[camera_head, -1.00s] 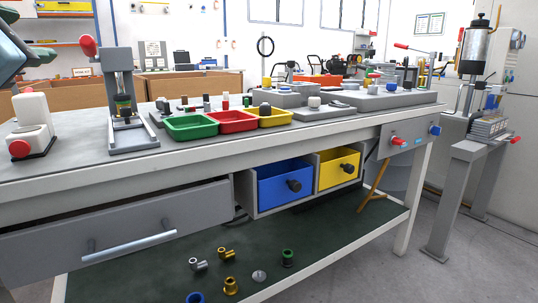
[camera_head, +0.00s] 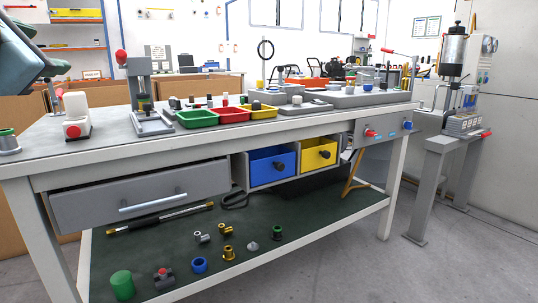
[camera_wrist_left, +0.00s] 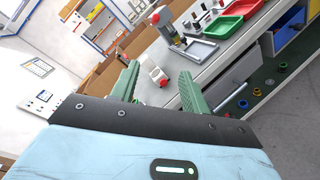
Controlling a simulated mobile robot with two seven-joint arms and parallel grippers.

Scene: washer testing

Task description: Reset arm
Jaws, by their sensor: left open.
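My left gripper (camera_wrist_left: 158,88) is open and empty in the left wrist view, its two green fingers apart with the workbench beyond them. In the head view only part of my left arm shows at the upper left edge, raised above the bench. The workbench (camera_head: 110,157) runs across the head view. The white block with a red button (camera_head: 76,116) stands on its left part and shows between the fingers in the left wrist view (camera_wrist_left: 155,74), apart from them. My right gripper is in neither view.
A grey press (camera_head: 140,82) stands on the bench near green (camera_head: 197,119), red (camera_head: 233,115) and yellow trays. A grey drawer (camera_head: 140,187) sits below. Loose fittings lie on the dark lower shelf (camera_head: 300,225). A second stand (camera_head: 450,150) is at right. Grey floor in front is free.

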